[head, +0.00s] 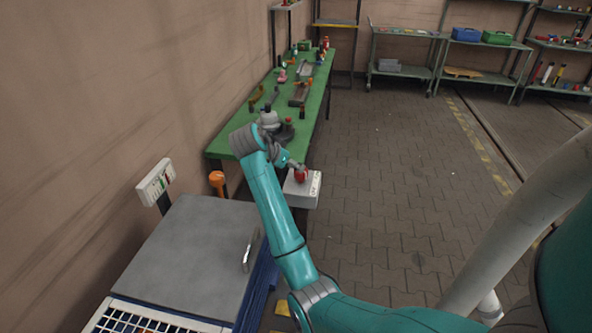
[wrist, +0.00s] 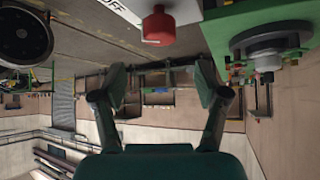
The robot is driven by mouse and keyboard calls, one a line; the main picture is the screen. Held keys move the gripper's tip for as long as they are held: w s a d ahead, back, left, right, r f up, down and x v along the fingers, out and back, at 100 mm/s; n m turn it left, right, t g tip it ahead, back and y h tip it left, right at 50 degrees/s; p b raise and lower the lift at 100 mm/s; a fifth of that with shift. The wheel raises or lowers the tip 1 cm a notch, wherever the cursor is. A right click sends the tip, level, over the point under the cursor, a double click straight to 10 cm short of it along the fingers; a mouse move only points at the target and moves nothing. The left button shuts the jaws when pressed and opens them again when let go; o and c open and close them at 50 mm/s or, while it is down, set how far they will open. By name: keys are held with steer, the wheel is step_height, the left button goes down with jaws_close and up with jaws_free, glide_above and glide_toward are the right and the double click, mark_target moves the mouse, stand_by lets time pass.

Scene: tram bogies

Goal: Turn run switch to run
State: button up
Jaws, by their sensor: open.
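The run switch looks to be the red knob (head: 301,174) on a pale grey box (head: 304,194) beside the green bench. In the wrist view the red knob (wrist: 158,27) stands out from the white box face (wrist: 183,8), where lettering reading "OFF" is partly visible. My gripper (wrist: 161,82) is open, with nothing between its two fingers. The knob shows beyond the fingertips in the wrist view, apart from them. In the head view my wrist ends close beside the knob, and the fingers cannot be made out clearly. The knob's exact setting cannot be told.
The green bench (head: 312,104) holds several tools and parts along the wall. A grey-topped cabinet (head: 195,250) carries a metal handle (head: 250,249). An orange knob (head: 217,179) and a small panel (head: 156,181) are nearby. The paved floor (head: 390,170) at right is clear.

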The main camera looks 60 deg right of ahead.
steer(key=x, duration=0.9)
steer(key=shift+d+f, duration=0.1)
steer(key=shift+f, duration=0.05)
steer(key=c, duration=1.2)
